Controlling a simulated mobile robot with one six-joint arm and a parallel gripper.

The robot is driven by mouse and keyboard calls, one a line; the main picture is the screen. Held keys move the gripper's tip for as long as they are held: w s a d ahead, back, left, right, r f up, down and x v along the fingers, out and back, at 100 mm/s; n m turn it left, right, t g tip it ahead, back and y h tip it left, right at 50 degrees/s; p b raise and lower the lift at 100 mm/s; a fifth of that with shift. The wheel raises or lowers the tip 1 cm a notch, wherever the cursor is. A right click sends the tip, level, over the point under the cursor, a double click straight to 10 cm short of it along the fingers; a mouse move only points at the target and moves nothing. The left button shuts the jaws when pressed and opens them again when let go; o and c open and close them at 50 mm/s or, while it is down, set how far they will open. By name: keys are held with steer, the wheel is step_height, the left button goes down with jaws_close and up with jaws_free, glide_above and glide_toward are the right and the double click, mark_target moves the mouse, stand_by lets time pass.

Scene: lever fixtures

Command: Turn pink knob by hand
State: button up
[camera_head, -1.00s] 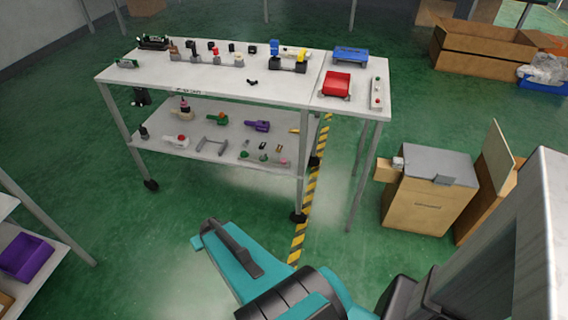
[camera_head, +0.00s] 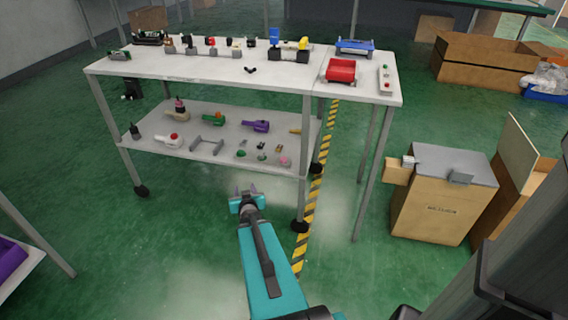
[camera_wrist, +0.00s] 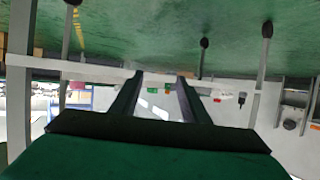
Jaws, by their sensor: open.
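A small pink knob (camera_head: 285,161) sits near the front right corner of the cart's lower shelf (camera_head: 185,150). Another pinkish top shows on a tan fixture (camera_head: 180,108) at the back left of that shelf; I cannot tell which is the task's knob. My gripper (camera_head: 246,190) is low in front of the shelf, left of the cart's front right leg, apart from both. In the wrist view my gripper (camera_wrist: 158,76) has its two fingers apart with nothing held between them. The pink knob cannot be made out clearly there.
The cart's upper shelf (camera_head: 205,72) carries several fixtures and overhangs the lower one. A cart leg (camera_head: 305,150) stands near my gripper's right. Several other levers and knobs share the lower shelf. A wooden cabinet (camera_head: 440,195) stands to the right. The floor between is clear.

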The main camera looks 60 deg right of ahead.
mark_target(284, 156)
steer(key=s+d+r+m+h+b, duration=0.1)
steer(key=s+d+h+b, duration=0.1)
steer(key=s+d, duration=0.1)
steer(key=s+d+r+m+h+b, duration=0.1)
steer(key=s+d+h+b, duration=0.1)
steer(key=d, duration=0.3)
steer(key=s+d+r+m+g+h+b, duration=0.1)
steer(key=s+d+h+b, duration=0.1)
steer(key=s+d+b, duration=0.1)
steer(key=shift+s+d+r+b, duration=0.25)
steer(key=shift+s+d+b, duration=0.05)
steer(key=shift+s+d, duration=0.6)
steer(key=shift+w+d+f+b, duration=0.1)
steer(key=shift+d+f+b, duration=0.1)
steer(key=shift+b, duration=0.7)
steer(key=d+b, duration=0.1)
steer(key=b, duration=0.2)
steer(key=shift+w, duration=0.2)
steer(key=d+b, duration=0.1)
steer(key=b, duration=0.5)
steer(key=shift+w, duration=0.35)
steer(key=b+x, duration=0.2)
steer(key=shift+w+d, duration=0.15)
steer(key=shift+d, duration=0.1)
steer(key=shift+r+b+x, duration=0.15)
steer(key=shift+b+x, duration=0.5)
steer(key=shift+x, duration=1.5)
steer(key=shift+r+b+x, duration=0.15)
steer(key=shift+b+x, duration=0.45)
steer(key=shift+x, duration=1.5)
